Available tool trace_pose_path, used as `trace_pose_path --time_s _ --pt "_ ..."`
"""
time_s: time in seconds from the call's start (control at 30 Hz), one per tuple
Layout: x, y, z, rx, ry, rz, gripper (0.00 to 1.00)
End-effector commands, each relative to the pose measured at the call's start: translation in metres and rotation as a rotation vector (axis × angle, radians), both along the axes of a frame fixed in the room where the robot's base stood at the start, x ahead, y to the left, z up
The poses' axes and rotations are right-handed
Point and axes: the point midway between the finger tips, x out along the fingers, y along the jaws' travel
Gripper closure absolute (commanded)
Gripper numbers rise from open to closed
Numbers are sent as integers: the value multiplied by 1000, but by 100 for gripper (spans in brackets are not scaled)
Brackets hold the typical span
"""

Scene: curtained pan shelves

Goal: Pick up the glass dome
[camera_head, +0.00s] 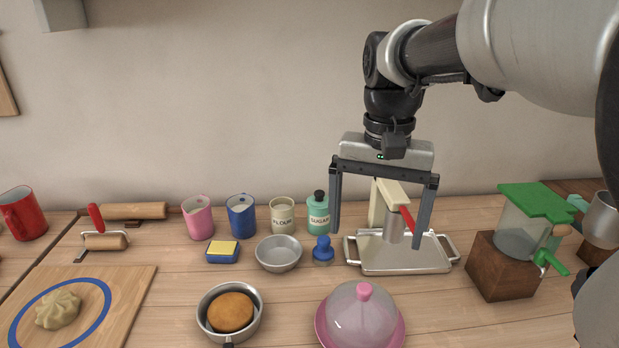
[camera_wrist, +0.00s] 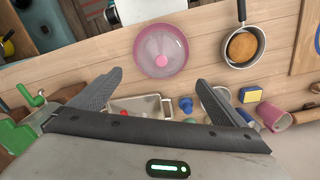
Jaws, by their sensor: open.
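The glass dome (camera_head: 360,316) is a clear cover with a pink knob, standing on a pink plate (camera_head: 320,334) at the front middle of the wooden counter. The dome also shows in the wrist view (camera_wrist: 160,46) beyond my fingertips, with its knob facing the camera. My gripper (camera_head: 379,236) is open and empty, pointing down above the metal tray behind the dome. It is apart from the dome. In the wrist view its two fingers (camera_wrist: 158,82) are spread wide.
A metal tray (camera_head: 405,262) with a cream and red press stands under my gripper. A blender on a wooden block (camera_head: 502,266) stands right. A pan with a brown cake (camera_head: 230,312) is left of the dome. Cups, jars and a bowl (camera_head: 278,253) stand behind.

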Motion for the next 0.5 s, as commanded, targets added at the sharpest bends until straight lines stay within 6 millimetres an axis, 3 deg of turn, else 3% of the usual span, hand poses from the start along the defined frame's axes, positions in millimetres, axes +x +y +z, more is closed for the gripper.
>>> trace_pose_path --time_s 0.3,0.5 --pt "-1 0 -71 0 5 0 4" --pt "0 0 -103 0 2 0 4"
